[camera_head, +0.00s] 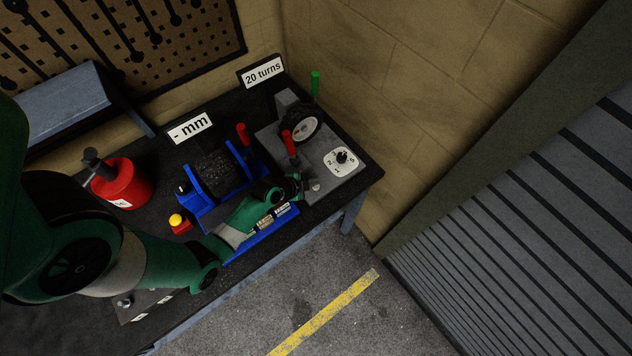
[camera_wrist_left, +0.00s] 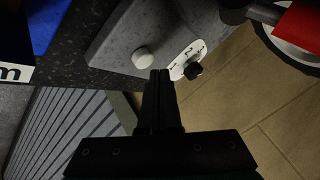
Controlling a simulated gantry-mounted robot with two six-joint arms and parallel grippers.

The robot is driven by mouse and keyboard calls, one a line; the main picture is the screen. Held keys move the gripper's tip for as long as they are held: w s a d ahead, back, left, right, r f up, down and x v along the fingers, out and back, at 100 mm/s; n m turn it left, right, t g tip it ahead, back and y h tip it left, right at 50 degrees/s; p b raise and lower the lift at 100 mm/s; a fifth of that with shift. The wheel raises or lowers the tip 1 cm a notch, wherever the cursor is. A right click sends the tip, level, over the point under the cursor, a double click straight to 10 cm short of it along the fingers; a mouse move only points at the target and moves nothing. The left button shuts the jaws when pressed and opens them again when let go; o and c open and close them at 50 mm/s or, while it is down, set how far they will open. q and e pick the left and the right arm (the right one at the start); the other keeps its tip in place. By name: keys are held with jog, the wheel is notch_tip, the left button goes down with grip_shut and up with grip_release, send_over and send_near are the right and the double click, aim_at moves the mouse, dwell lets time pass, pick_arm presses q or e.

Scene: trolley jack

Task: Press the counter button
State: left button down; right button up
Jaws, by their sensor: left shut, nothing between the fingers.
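A small round white button (camera_wrist_left: 143,57) stands on the grey metal plate (camera_wrist_left: 115,50) of the crank and wheel unit. It also shows in the head view (camera_head: 316,186), just right of my left gripper (camera_head: 303,186). In the left wrist view my left gripper (camera_wrist_left: 160,74) is shut and empty, its fingertips just beside the button. I cannot tell whether they touch it. A numbered dial (camera_head: 341,160) with a black knob (camera_wrist_left: 193,70) lies beyond the button. A sign reading "20 turns" (camera_head: 263,72) stands behind the unit. My right gripper is out of view.
Open floor lies in front.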

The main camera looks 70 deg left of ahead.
pick_arm(q)
jog(key=shift+f, duration=0.1)
dwell(0.4)
jog(key=shift+f+b, duration=0.35)
jog(key=shift+b, duration=0.15)
jog(key=shift+f+b, duration=0.5)
jog(key=shift+f, duration=0.05)
dwell(0.4)
jog(key=shift+r, duration=0.15)
jog(key=shift+r+p, duration=0.85)
notch_tip(320, 180, up, 5)
jog(key=p, duration=0.4)
jog(key=shift+p, duration=0.35)
